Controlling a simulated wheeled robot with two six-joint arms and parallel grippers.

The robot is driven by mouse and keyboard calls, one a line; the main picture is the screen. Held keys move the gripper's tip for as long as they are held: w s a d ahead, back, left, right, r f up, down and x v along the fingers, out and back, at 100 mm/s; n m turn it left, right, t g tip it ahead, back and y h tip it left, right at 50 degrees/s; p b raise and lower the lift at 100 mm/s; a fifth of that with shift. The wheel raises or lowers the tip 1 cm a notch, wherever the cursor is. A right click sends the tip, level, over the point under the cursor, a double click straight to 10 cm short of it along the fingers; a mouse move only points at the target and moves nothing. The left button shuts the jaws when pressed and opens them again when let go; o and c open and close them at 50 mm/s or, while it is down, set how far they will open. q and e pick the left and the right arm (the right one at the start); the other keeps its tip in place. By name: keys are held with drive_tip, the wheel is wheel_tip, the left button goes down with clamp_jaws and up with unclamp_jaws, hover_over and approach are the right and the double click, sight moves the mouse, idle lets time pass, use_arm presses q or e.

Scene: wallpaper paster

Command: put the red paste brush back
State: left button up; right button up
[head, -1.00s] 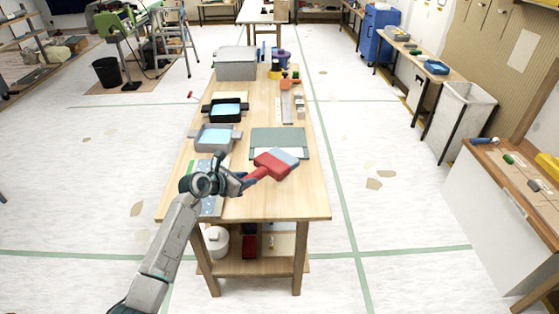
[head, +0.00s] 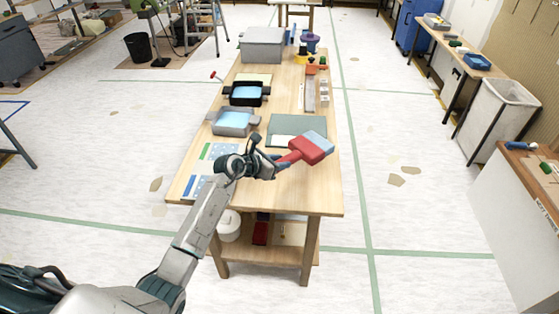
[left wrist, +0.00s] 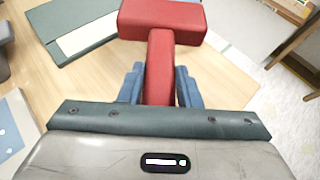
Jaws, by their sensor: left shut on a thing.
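The red paste brush (head: 308,149) has a wide red head with a pale blue bristle edge and a red handle. My left gripper (head: 277,163) is shut on its handle, near the front end of the long wooden table. In the left wrist view, the handle of the red paste brush (left wrist: 160,70) lies between the two blue fingers of my left gripper (left wrist: 160,88), with the red head beyond them. The brush appears held above the table top. The bristles are hidden in the wrist view. My right gripper is not in view.
The wooden table (head: 310,196) carries a green mat (head: 290,123) with a white sheet, a grey tray (head: 234,122) and a black tray (head: 246,93) with blue contents, and a grey bin (head: 262,46) at the back. Floor between is clear.

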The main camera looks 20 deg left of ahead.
use_arm(q)
drive_tip(key=b, duration=0.3)
hover_over(279, 186)
wheel_tip(279, 186, down, 5)
drive_tip(key=shift+r, duration=0.2)
drive_tip(key=shift+f+b, duration=0.5)
drive_tip(key=shift+f, duration=0.5)
drive_tip(key=shift+f, duration=0.1)
drive_tip(key=shift+f+b, duration=0.25)
drive_tip(key=shift+b, duration=0.2)
drive_tip(key=shift+f, duration=0.35)
drive_tip(key=o, duration=1.1)
drive_tip(key=shift+o, duration=0.5)
